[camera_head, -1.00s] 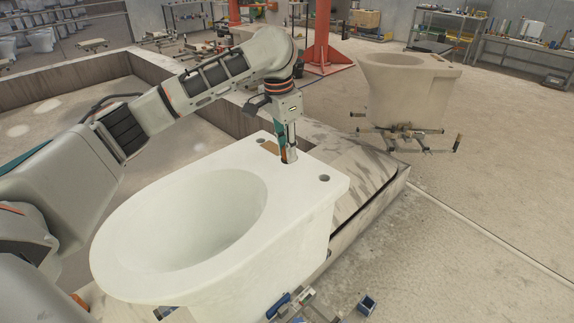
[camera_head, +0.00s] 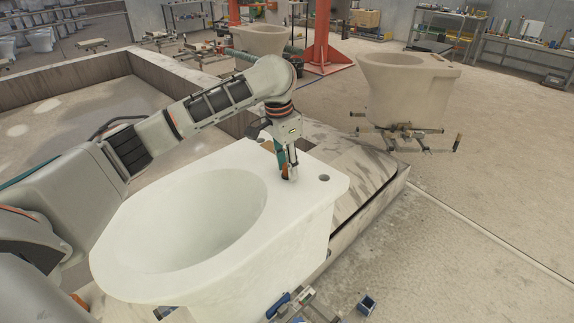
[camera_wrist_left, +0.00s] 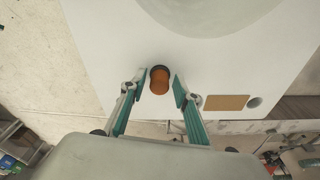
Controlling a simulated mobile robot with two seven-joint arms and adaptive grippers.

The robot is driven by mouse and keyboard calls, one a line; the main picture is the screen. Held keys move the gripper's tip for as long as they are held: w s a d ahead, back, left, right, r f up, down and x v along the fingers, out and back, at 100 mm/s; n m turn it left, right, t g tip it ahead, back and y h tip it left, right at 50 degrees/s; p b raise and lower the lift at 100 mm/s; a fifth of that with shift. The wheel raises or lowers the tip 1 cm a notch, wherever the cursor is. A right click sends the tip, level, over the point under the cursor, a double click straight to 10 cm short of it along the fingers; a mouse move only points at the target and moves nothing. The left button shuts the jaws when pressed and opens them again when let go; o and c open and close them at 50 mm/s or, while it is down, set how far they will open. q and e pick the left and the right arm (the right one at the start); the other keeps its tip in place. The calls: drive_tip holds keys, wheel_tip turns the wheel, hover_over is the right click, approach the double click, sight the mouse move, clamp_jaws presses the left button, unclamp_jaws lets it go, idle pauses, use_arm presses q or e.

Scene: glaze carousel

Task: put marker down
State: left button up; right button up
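A white toilet body (camera_head: 125,240) lies in front of me with its bowl opening up and a flat rear deck. The orange-brown marker (camera_wrist_left: 159,80), dark at one end, is over the deck and seems to stand on it. Contact at its base is hard to see. My left gripper (camera_head: 288,174) points down at the deck. In the wrist view its teal fingers (camera_wrist_left: 161,76) are open either side of the marker, with a small gap on each side. In the head view the fingers partly hide the marker. My right gripper is not in view.
A tan rectangle (camera_wrist_left: 226,102) lies on the deck beside a round hole (camera_wrist_left: 255,103). A second, beige toilet (camera_head: 407,95) stands on a frame at the back right. The floor at right is mostly clear.

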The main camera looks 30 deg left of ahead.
sight(283, 176)
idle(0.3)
use_arm(q)
wheel_tip(283, 176, up, 12)
drive_tip(key=s, duration=0.1)
drive_tip(key=shift+s+a+r, duration=0.15)
drive_tip(key=shift+a, duration=0.2)
idle(0.6)
